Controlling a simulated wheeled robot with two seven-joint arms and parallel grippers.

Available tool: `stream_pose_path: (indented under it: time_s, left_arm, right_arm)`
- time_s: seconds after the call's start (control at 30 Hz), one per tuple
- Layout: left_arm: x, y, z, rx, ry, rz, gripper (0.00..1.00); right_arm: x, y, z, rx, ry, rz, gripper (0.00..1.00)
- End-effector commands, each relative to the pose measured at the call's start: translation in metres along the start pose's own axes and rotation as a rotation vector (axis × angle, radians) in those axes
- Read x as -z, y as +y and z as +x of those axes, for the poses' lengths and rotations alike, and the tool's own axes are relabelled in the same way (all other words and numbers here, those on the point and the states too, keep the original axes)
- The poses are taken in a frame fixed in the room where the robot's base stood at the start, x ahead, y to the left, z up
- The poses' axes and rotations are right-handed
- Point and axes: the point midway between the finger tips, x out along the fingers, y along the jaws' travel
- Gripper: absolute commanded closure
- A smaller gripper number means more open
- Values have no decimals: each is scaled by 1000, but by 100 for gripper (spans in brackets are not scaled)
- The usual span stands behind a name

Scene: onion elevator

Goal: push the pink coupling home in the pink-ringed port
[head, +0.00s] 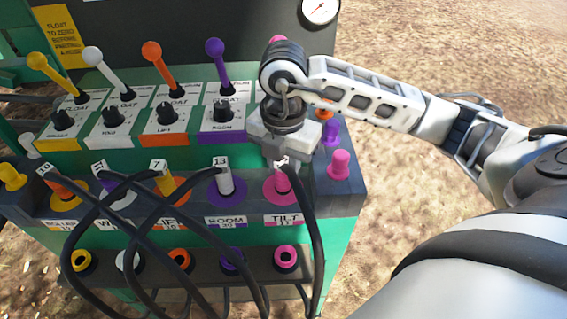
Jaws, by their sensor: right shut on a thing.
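The pink coupling (284,181) is at the pink-ringed port (272,196) above the TILT label, with a black hose hanging from it. My right gripper (281,160) comes down over it from above and is shut on its upper end, around a white tag. The coupling stands roughly upright in the ring. The gripper and hose partly hide it, so I cannot tell how deep it sits. My left gripper is not in view.
Couplings with black, crossing hoses stand in the ports to the left, including the purple-ringed ROOM port (227,192). A pink cap (340,165) stands at right. Behind is a row of levers and knobs, including a purple lever (216,55). Pink socket (286,257) lies below.

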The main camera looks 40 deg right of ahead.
Motion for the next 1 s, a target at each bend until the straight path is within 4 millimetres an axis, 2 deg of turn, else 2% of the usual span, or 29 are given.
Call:
stream_pose_path:
  time_s: [0.37, 0.4, 0.5, 0.67, 0.7, 0.77, 1.0]
  left_arm:
    - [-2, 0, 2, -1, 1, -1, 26]
    - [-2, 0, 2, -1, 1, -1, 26]
    - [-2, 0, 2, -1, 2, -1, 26]
    - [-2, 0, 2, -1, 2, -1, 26]
    - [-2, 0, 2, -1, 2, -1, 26]
    - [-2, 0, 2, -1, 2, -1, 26]
    - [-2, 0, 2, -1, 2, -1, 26]
  right_arm:
    - [1, -1, 3, 5, 3, -1, 100]
    - [1, -1, 3, 5, 3, -1, 72]
    - [1, -1, 3, 5, 2, -1, 50]
    - [1, 0, 2, 3, 2, -1, 50]
    - [1, -1, 2, 4, 2, -1, 47]
    - [0, 0, 2, 3, 1, -1, 31]
    - [0, 0, 2, 2, 1, 0, 31]
